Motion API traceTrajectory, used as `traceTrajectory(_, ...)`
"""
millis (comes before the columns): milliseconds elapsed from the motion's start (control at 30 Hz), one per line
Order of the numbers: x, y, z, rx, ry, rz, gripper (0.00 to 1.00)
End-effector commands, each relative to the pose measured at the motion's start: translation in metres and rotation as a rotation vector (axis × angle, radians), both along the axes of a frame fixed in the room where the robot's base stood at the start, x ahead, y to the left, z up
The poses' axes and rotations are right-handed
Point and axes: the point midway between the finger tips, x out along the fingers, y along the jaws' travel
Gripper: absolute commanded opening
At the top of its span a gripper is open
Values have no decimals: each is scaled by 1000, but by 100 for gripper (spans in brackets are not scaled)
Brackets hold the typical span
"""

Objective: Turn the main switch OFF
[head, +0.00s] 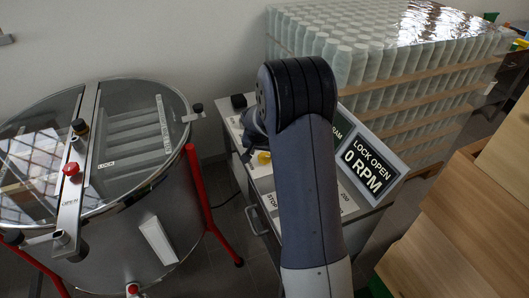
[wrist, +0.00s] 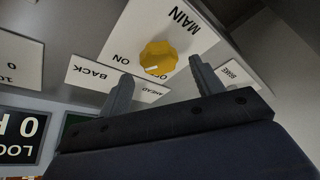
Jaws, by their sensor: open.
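The main switch is a yellow round knob (wrist: 158,55) on a white plate (wrist: 180,22) marked MAIN, seen upside down in the wrist view. A pale pointer mark on the knob faces the lower left of that picture. The ON label lies left of the knob; another label below it is only partly readable. My gripper (wrist: 159,69) is open, with one finger on each side of the knob in the picture. I cannot tell whether the fingers touch it. In the head view the yellow knob (head: 264,157) shows beside my arm, and my gripper is mostly hidden.
A BACK/AHEAD plate (wrist: 88,74) and a BRAKE plate (wrist: 230,73) are near the knob. A display (head: 365,165) reads LOCK OPEN, 0 RPM. A lidded metal drum (head: 155,240) stands left; stacked white bottles (head: 345,60) stand behind the panel.

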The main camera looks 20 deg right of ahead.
Motion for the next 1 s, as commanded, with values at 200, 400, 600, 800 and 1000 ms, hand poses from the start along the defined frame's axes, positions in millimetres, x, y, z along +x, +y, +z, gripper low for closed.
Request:
traceTrajectory(200,6,-5,-18,0,0,-1,63)
traceTrajectory(400,8,-6,-22,0,-1,-1,63)
traceTrajectory(600,8,-6,-22,-1,-1,0,61)
traceTrajectory(800,8,-6,-22,-1,-1,0,45)
traceTrajectory(1000,8,-5,-22,-1,-1,0,28)
